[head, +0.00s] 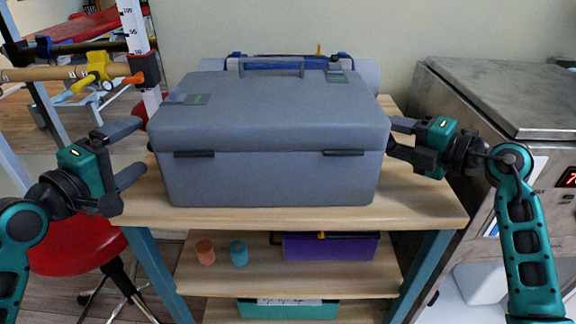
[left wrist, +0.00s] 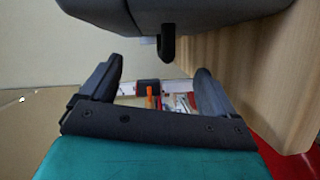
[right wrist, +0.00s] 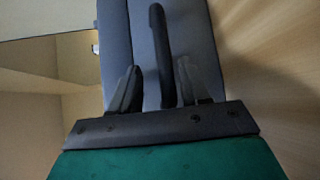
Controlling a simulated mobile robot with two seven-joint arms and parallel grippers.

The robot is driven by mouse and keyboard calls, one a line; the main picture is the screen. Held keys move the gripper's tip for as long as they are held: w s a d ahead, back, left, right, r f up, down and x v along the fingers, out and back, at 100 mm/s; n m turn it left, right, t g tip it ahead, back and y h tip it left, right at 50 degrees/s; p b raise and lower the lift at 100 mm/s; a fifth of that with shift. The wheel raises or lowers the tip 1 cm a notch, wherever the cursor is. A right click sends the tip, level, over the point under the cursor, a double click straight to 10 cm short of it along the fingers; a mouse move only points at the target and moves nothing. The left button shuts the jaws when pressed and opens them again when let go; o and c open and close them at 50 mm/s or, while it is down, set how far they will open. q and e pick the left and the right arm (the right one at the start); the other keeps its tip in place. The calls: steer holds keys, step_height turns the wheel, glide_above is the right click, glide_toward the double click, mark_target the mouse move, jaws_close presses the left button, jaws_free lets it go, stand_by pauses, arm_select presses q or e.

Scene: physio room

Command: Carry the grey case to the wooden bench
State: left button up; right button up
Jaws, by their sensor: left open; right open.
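The grey case (head: 272,135) sits lid shut on the wooden top (head: 300,217) of a shelved stand with teal legs. My left gripper (head: 140,150) is open and empty beside the case's left end. In the left wrist view the case (left wrist: 190,12) is above the fingers, with a dark side handle (left wrist: 168,45) beyond the open jaw. My right gripper (head: 394,137) is open at the case's right end. In the right wrist view a dark side handle (right wrist: 160,50) stands between its fingers; contact cannot be told. I cannot identify a separate wooden bench.
A purple box (head: 330,247), an orange cup (head: 205,252) and a teal cup (head: 239,253) stand on the shelf below. A red stool (head: 85,240) is at left. A metal cabinet (head: 500,95) is close at right. A blue-handled thing (head: 290,62) lies behind the case.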

arm_select(q)
steer(key=shift+v, duration=2.75)
arm_select(e)
steer(key=o, duration=0.8)
step_height(320, 180, up, 10)
arm_select(q)
steer(key=shift+r+p, duration=0.35)
steer(key=shift+p, duration=0.05)
arm_select(e)
steer(key=d, duration=0.6)
steer(key=shift+s, duration=0.35)
